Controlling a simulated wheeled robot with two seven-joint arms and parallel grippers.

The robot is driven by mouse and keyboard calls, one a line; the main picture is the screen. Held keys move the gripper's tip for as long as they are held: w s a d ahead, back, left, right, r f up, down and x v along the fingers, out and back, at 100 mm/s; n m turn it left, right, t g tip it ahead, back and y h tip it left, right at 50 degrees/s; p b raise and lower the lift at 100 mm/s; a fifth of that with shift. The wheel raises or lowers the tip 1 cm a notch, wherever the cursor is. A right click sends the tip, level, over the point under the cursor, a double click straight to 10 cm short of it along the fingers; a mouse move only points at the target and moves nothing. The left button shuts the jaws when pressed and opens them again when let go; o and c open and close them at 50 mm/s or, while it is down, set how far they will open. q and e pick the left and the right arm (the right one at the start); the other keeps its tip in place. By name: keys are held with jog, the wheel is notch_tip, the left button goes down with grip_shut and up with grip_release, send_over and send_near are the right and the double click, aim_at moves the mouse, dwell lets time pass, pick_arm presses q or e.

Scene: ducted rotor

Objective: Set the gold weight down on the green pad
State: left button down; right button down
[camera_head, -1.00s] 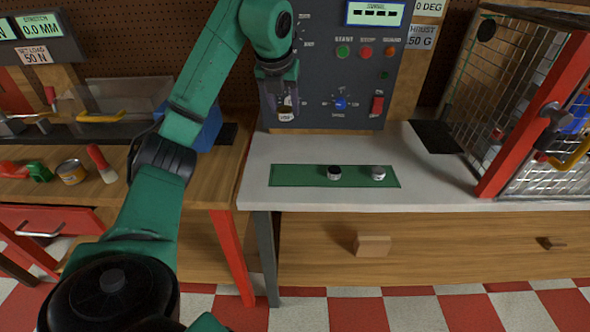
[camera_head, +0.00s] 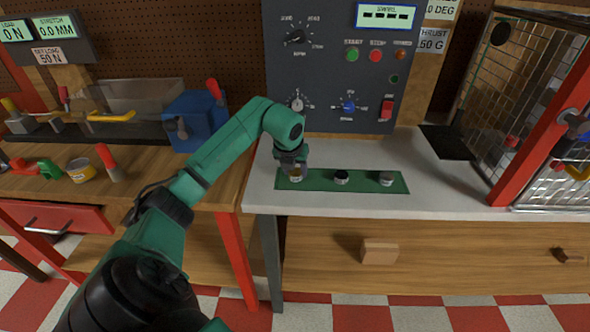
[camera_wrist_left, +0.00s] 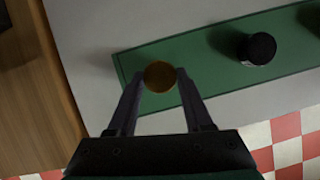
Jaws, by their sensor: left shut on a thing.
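The green pad (camera_head: 360,183) lies on the white bench top, and it also shows in the left wrist view (camera_wrist_left: 200,66). A black-topped weight (camera_head: 341,177) stands on its middle and a silver weight (camera_head: 386,178) on its right part. My left gripper (camera_head: 295,172) is over the pad's left end, pointing down. It is shut on the gold weight (camera_wrist_left: 159,76), which sits between the fingertips in the left wrist view. In the head view the gold weight (camera_head: 295,177) is partly hidden. I cannot tell whether it touches the pad. My right gripper is not in view.
A grey control panel (camera_head: 340,60) with knobs and buttons stands behind the pad. A wire cage with a red frame (camera_head: 540,115) is at the right. A wooden bench with a blue box (camera_head: 193,122) is at the left. Bare white bench top (camera_head: 420,150) surrounds the pad.

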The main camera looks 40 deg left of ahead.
pick_arm(q)
jog(key=shift+f, duration=0.2)
jog(key=shift+c, duration=1.5)
grip_release()
jog(key=shift+r, duration=0.55)
jog(key=v, duration=1.1)
jog(key=shift+s+b, duration=0.15)
jog(key=shift+b, duration=0.25)
jog(key=shift+d+r, duration=0.1)
jog(key=shift+r, duration=0.05)
